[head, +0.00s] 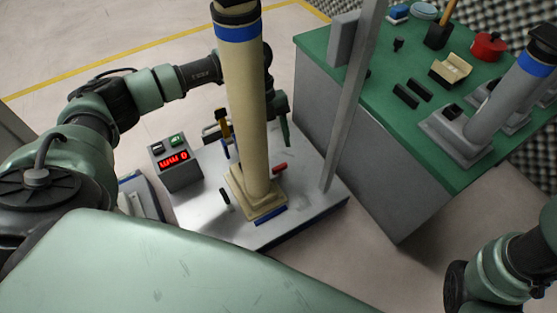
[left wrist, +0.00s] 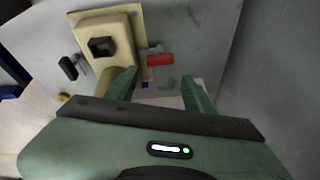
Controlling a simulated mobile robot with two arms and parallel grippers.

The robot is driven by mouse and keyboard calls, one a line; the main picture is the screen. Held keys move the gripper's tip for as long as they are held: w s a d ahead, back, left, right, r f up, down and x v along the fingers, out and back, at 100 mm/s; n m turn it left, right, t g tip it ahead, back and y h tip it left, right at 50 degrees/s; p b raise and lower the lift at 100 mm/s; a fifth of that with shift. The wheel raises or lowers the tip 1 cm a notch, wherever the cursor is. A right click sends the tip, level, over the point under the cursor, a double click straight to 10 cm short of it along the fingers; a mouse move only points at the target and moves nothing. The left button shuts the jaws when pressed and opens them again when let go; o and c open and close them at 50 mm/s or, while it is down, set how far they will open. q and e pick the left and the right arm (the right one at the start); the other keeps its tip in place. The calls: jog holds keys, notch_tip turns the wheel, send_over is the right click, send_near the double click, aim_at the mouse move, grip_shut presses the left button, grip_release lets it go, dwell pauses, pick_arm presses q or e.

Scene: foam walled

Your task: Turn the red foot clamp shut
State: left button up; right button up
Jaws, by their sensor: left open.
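The red foot clamp (head: 279,168) is a short red handle beside the square foot of a tall beige column (head: 252,120). In the left wrist view the red clamp (left wrist: 160,59) lies sideways at the foot's edge, just beyond and between my fingertips. My left gripper (head: 285,138) is behind the column in the head view, partly hidden by it, above the clamp. In the left wrist view the left gripper (left wrist: 158,80) has its fingers apart with nothing between them. Part of my right arm shows at lower right in the head view; its gripper is out of view.
A black clamp (head: 224,196) sits on the foot's other side. The foot stands on a pale plate (head: 200,219) with a grey upright post (head: 345,120). A box with a red display (head: 173,157) is at left. A green-topped bench (head: 330,65) stands at right.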

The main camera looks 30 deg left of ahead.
aim_at(280, 166)
pick_arm(q)
jog(key=f+n+b, duration=0.1)
jog(key=f+b, duration=0.1)
jog(key=d+f+n+b, duration=0.1)
jog(key=f+b, duration=0.1)
jog(key=s+d+f+n+b, duration=0.1)
jog(key=f+n+b, duration=0.1)
jog(key=f, duration=0.1)
jog(key=shift+s+d, duration=0.1)
dwell(0.4)
jog(key=c, duration=1.1)
jog(key=shift+r+m+p, duration=0.3)
jog(key=shift+m+p, duration=0.1)
jog(key=shift+p, duration=0.85)
jog(key=shift+f, duration=0.25)
